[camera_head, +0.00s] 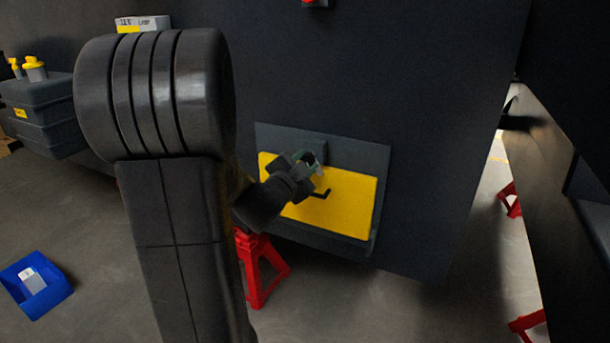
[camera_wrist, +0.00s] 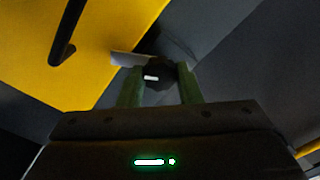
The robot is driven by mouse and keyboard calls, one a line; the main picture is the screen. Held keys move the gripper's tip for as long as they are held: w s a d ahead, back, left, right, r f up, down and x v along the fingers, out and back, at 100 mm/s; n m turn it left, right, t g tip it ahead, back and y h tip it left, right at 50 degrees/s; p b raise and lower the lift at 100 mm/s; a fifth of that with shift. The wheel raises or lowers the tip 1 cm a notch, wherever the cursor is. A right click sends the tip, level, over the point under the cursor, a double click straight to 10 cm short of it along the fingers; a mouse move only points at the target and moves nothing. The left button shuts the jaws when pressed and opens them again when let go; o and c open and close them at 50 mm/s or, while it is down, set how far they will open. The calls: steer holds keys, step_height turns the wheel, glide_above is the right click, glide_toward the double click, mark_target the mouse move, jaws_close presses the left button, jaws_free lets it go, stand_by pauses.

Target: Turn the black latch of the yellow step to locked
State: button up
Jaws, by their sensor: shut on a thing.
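The yellow step (camera_head: 345,203) is folded up flat against a dark panel in the head view, and its yellow face fills the upper left of the wrist view (camera_wrist: 105,60). A bent black handle (camera_head: 320,194) sticks out from its face; it also shows in the wrist view (camera_wrist: 68,32). My gripper (camera_head: 314,160) is at the step's top edge. In the wrist view its green fingers (camera_wrist: 158,84) are shut on the black latch (camera_wrist: 158,70), a dark rounded knob with a white mark. The fingers hide part of the latch, and its lock position cannot be read.
A dark backing plate (camera_head: 375,155) frames the step on the large dark chassis wall (camera_head: 430,90). A red stand (camera_head: 262,268) is below left of the step. A blue bin (camera_head: 38,287) lies on the floor at left. The floor between is clear.

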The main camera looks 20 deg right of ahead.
steer(key=m+b, duration=0.3)
steer(key=m, duration=0.1)
steer(key=shift+f, duration=0.15)
steer(key=shift+m+b, duration=0.7)
steer(key=shift+m, duration=0.1)
steer(key=o, duration=1)
steer(key=shift+c, duration=0.2)
steer(key=p+v, duration=0.3)
steer(key=v, duration=1)
steer(key=shift+s+a, duration=0.25)
steer(key=shift+a, duration=0.1)
